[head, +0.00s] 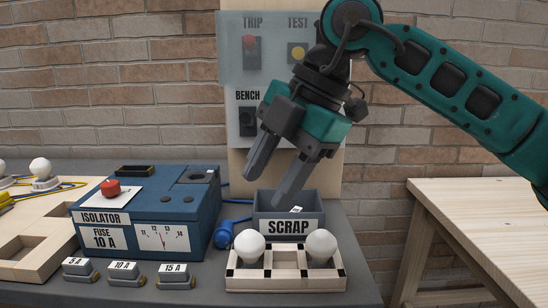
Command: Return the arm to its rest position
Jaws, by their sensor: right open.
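My right arm (455,95) is teal and black and reaches in from the right edge of the head view. Its gripper (268,186) is open, with its two dark fingers apart, pointing down and left. Nothing shows between the fingers. The gripper hangs over or just in front of the grey scrap bin (262,225); one fingertip overlaps the bin's opening in the picture. A small pale item (296,209) shows inside the bin. The gripper hides part of the switch panel (232,62) behind it. My left gripper is not in view.
A blue isolator box (140,210) with a red button (111,188) stands left of the bin. A wooden holder (284,283) with two white bulbs stands in front. Three labelled fuses (124,273) lie at front left. A wooden table (490,215) is at right, its visible top clear.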

